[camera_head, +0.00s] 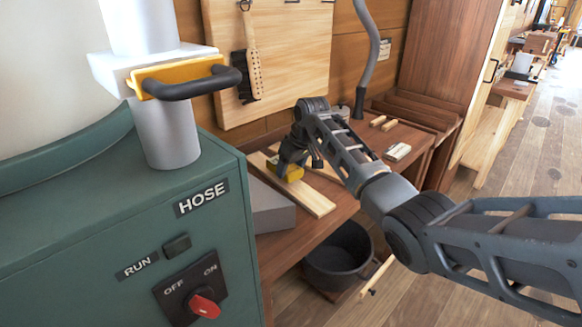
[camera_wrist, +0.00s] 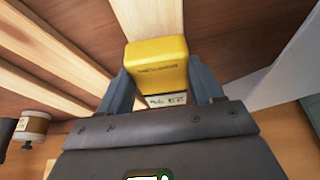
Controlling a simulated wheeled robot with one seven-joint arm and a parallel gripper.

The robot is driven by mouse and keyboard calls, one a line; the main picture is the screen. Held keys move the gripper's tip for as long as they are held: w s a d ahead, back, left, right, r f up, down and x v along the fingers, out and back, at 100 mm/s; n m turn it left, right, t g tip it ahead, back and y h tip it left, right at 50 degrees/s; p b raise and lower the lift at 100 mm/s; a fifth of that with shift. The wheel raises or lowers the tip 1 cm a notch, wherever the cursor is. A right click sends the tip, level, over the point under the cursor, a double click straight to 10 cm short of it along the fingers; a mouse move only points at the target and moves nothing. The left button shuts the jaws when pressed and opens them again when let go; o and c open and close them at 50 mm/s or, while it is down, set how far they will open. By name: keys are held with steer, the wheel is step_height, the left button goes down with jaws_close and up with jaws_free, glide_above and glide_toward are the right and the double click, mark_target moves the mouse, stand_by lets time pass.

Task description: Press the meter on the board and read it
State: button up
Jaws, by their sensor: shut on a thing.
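The yellow meter (camera_head: 293,174) is in my gripper (camera_head: 290,170), low over a pale wooden board (camera_head: 311,202) on the bench. In the wrist view my gripper (camera_wrist: 160,94) has a dark finger on each side of the yellow meter (camera_wrist: 157,60), shut on it. The meter's far end overlaps the pale board (camera_wrist: 148,14); I cannot tell whether it touches. A small pale display (camera_wrist: 166,100) with dark, inverted-looking characters shows at the meter's near end, partly cut off by my gripper; I cannot read it surely.
A green machine (camera_head: 110,235) marked HOSE, with a red knob (camera_head: 204,306), stands at left. A grey block (camera_head: 270,209) sits beside the board. A black bucket (camera_head: 340,262) stands below the bench. Small wooden pieces (camera_head: 384,123) lie farther back. A grey hose (camera_head: 369,50) rises behind.

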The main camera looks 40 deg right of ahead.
mark_target(291, 168)
step_height(291, 168, up, 3)
steer(key=shift+w+r+p, duration=0.1)
steer(key=shift+p, duration=0.85)
steer(key=shift+r, duration=1.35)
